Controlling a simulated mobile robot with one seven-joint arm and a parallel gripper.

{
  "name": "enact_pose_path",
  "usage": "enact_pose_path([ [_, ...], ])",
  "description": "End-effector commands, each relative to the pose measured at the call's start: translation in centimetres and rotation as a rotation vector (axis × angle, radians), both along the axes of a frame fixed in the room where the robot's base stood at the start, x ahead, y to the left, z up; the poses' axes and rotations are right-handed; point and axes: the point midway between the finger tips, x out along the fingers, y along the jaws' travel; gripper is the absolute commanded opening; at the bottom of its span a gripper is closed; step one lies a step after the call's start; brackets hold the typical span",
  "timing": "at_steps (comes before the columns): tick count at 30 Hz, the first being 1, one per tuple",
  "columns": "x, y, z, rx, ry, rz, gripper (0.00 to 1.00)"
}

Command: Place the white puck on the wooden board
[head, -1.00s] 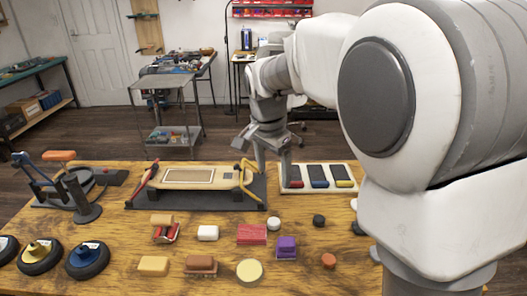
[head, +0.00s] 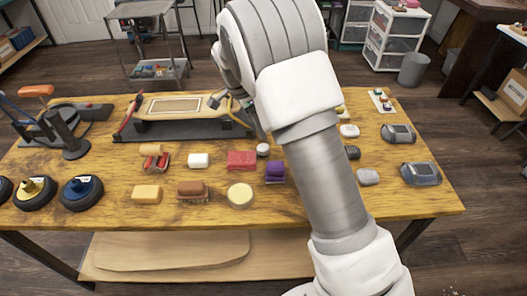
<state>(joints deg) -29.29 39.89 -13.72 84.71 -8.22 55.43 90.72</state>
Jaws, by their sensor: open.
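The white puck (head: 263,150) is a small, round piece on the table, right of the red block and close to my arm. The wooden board (head: 178,105) is a pale deck with a rectangular outline on it. It lies in a dark stand at the back of the table, and nothing lies on its outlined area. My gripper (head: 246,104) is partly hidden by my own arm. It is by the right end of the board, behind the puck and apart from it. It is open, and I see nothing held.
Wheels (head: 82,191) stand at left. Grey devices (head: 420,173) lie at right. My arm covers part of the table.

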Motion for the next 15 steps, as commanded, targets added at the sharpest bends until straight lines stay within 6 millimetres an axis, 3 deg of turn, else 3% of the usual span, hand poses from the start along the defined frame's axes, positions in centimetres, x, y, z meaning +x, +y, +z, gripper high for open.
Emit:
enact_pose_path([
  [4, 0.2, -0.7, -2.8, -0.001, 0.003, -0.001, 0.83],
  [15, 0.2, -1.1, -5.4, -0.001, 0.001, 0.002, 0.83],
])
